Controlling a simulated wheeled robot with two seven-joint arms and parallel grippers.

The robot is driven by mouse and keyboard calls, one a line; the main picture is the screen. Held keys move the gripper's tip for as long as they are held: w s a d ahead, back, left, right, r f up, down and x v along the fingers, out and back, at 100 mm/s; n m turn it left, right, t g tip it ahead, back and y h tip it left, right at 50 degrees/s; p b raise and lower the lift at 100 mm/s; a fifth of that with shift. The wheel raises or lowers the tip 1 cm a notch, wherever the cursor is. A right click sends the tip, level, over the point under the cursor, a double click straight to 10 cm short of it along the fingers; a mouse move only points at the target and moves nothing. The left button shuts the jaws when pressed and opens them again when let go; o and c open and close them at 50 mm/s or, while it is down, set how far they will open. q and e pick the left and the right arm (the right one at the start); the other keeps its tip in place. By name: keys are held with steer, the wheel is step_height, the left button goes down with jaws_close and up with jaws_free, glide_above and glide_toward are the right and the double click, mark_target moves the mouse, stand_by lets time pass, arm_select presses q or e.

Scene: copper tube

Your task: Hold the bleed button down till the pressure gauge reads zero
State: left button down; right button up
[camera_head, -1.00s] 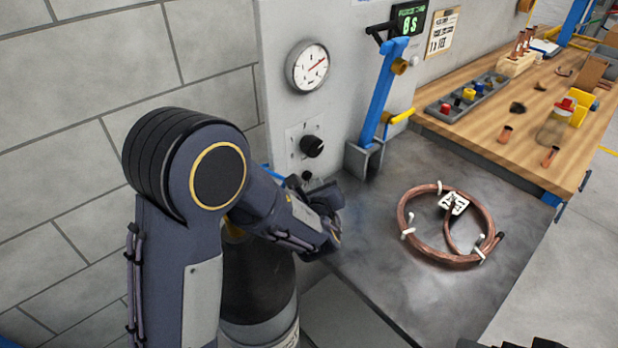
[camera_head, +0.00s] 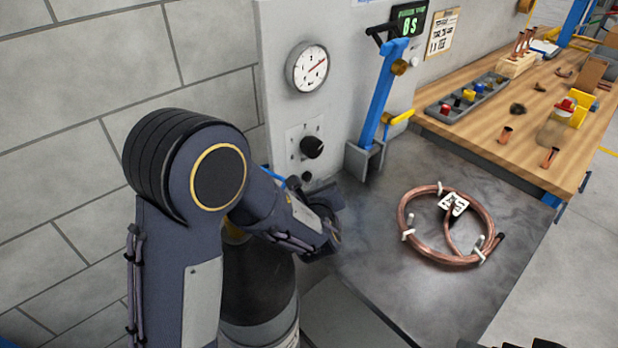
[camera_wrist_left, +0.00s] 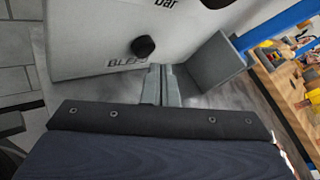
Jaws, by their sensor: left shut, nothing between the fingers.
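The pressure gauge (camera_head: 308,68) is a round white dial on the grey panel; its red needle points up and to the right. The bleed button is a small black knob (camera_head: 307,176) below a larger black dial (camera_head: 312,146). In the left wrist view the button (camera_wrist_left: 143,47) stands out from the plate beside the lettering "BLEED". My left gripper (camera_wrist_left: 163,70) is shut and empty, its fingertips just below and right of the button in that view, seemingly apart from it. In the head view my left wrist hides most of the fingers.
A blue lever (camera_head: 378,95) stands in a grey bracket right of the dial. A copper coil (camera_head: 402,222) lies on the metal table (camera_head: 375,260). A wooden bench (camera_head: 480,140) with a parts tray is at the right. A dark cylinder (camera_head: 260,285) stands below my left arm.

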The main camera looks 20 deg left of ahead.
stand_by(0.8)
arm_select(q)
steer(key=shift+w+a+f+b, duration=0.1)
steer(key=shift+w+a+b, duration=0.15)
steer(key=shift+b, duration=0.2)
steer(key=shift+a, duration=0.1)
steer(key=shift+w+a+b, duration=0.3)
steer(key=shift+a+b, duration=0.05)
steer(key=shift+a, duration=0.15)
stand_by(2.2)
steer(key=shift+s+d, duration=0.1)
steer(key=shift+d, duration=0.05)
stand_by(1.0)
steer(key=shift+s+d, duration=0.45)
steer(key=shift+d, duration=0.2)
steer(key=shift+d, duration=0.1)
steer(key=shift+s+d+b, duration=0.2)
steer(key=shift+s+d, duration=0.5)
steer(key=shift+d, duration=0.3)
steer(key=shift+s+d+b, duration=0.15)
steer(key=shift+s+d, duration=0.55)
steer(key=shift+d, duration=0.3)
